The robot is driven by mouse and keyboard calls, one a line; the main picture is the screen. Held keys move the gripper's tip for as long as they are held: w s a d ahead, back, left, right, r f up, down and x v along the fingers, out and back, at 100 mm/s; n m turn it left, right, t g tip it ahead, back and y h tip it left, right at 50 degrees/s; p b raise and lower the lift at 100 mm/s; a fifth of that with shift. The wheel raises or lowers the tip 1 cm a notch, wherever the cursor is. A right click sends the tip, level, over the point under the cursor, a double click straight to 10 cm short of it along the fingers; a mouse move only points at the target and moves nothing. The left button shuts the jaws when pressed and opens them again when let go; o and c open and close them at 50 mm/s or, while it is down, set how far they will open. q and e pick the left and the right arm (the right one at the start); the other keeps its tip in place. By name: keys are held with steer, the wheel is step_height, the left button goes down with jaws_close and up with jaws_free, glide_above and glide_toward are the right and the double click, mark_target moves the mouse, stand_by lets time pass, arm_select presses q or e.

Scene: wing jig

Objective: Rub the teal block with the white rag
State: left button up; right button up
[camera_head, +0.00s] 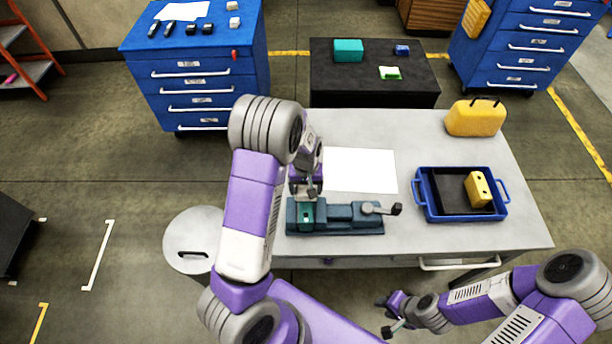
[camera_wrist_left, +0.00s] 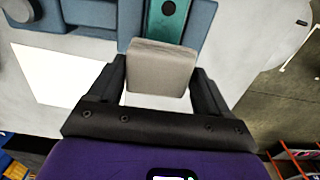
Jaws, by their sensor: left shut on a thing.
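The teal block (camera_wrist_left: 167,20) sits between the jaws of a blue-grey vise (camera_head: 340,218) on the grey table. In the head view the block (camera_head: 306,216) shows only in part, below my left gripper. My left gripper (camera_head: 307,190) is shut on the white rag (camera_wrist_left: 160,68), which looks like a folded grey-white pad between the two black fingers. The rag overlaps the near end of the block in the left wrist view; I cannot tell if they touch. My right gripper (camera_head: 386,317) is open and empty, off the table's front edge at the lower right.
A white sheet (camera_head: 360,170) lies behind the vise. A blue tray (camera_head: 426,206) with a yellow block (camera_head: 478,189) stands to the right, and a yellow case (camera_head: 475,119) behind it. The vise handle (camera_head: 382,209) sticks out right. A round grey stool (camera_head: 190,238) stands left of the table.

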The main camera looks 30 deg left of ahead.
arm_select(q)
step_height(320, 180, up, 3)
steer(key=shift+w+f+p, duration=0.1)
steer(key=shift+f+p, duration=0.1)
steer(key=shift+p, duration=0.7)
steer(key=shift+r+p, duration=0.55)
steer(key=shift+r, duration=0.25)
steer(key=shift+f, duration=0.15)
